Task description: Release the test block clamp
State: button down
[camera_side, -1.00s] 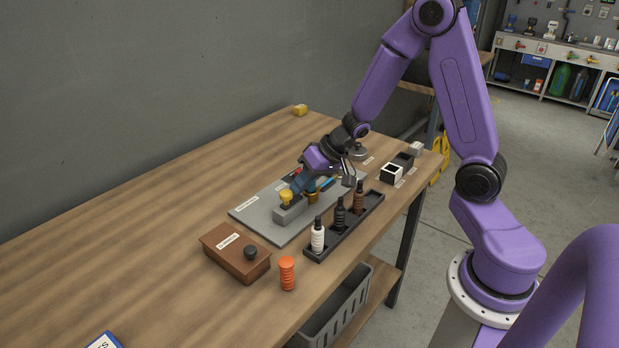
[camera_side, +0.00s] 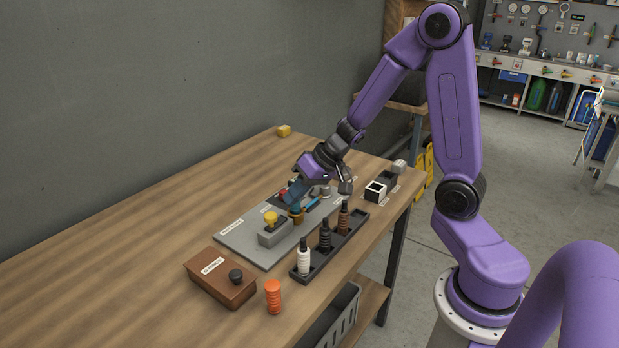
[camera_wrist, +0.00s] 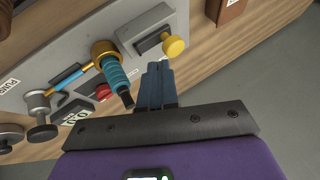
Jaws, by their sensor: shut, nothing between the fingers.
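A grey block with a yellow knob (camera_side: 271,218), which may be the clamp, sits on a grey plate (camera_side: 232,238). In the wrist view the yellow knob (camera_wrist: 174,46) is ahead and slightly right of my fingertips, on an arm from the grey block (camera_wrist: 138,27). My gripper (camera_side: 292,199) is shut and empty, with its blue-grey fingers (camera_wrist: 157,66) together, apart from the knob. A brass fitting with a ribbed blue sleeve (camera_wrist: 115,73) lies left of the fingers. A red knob (camera_wrist: 103,92) is partly hidden behind the sleeve.
A black rack (camera_side: 335,240) with several bottles stands along the plate's front side. A brown box (camera_side: 218,280) and an orange ribbed piece (camera_side: 273,296) stand at the near end. A small black-and-white box (camera_side: 375,192) is at the right. The table's left side is clear.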

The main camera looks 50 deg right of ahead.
jog(key=shift+v, duration=2.85)
jog(key=shift+d, duration=0.1)
